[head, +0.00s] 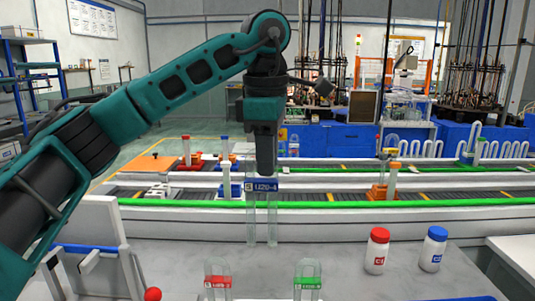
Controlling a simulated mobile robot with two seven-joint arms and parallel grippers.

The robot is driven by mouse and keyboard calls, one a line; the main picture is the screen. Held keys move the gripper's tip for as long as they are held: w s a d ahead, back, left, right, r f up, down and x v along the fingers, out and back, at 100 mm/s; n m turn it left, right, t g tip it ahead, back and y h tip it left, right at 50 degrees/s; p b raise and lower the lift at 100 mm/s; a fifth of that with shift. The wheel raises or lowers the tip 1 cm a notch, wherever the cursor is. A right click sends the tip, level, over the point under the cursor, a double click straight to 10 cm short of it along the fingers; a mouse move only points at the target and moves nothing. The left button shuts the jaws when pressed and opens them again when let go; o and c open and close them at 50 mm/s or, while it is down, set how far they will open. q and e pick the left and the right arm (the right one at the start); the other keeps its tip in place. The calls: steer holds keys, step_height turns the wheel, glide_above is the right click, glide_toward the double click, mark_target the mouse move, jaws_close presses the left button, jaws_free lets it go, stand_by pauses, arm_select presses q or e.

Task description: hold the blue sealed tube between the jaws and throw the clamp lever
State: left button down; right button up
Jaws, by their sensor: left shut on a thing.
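My left gripper (265,176) points down at the middle of the view and is shut on the blue sealed tube (262,187). The tube is clear glass with a blue label at its top, and its two clear legs hang upright above the grey worktop. A white stand (98,240) with a blue bar is at the lower left, apart from the tube. A red ball knob (152,294) shows at its foot; I cannot tell whether it is the clamp lever's end. The clamp's jaws cannot be made out. My right gripper is not in view.
A red-labelled tube (217,281) and a green-labelled tube (307,274) stand at the front edge. A red-capped bottle (377,251) and a blue-capped bottle (433,249) stand to the right. Conveyor lines (400,205) run behind the worktop (340,255), whose middle is mostly clear.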

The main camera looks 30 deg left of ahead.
arm_select(q)
steer(key=s+d, duration=0.5)
steer(key=s, duration=0.5)
steer(key=shift+s+b, duration=0.25)
steer(key=shift+b, duration=0.05)
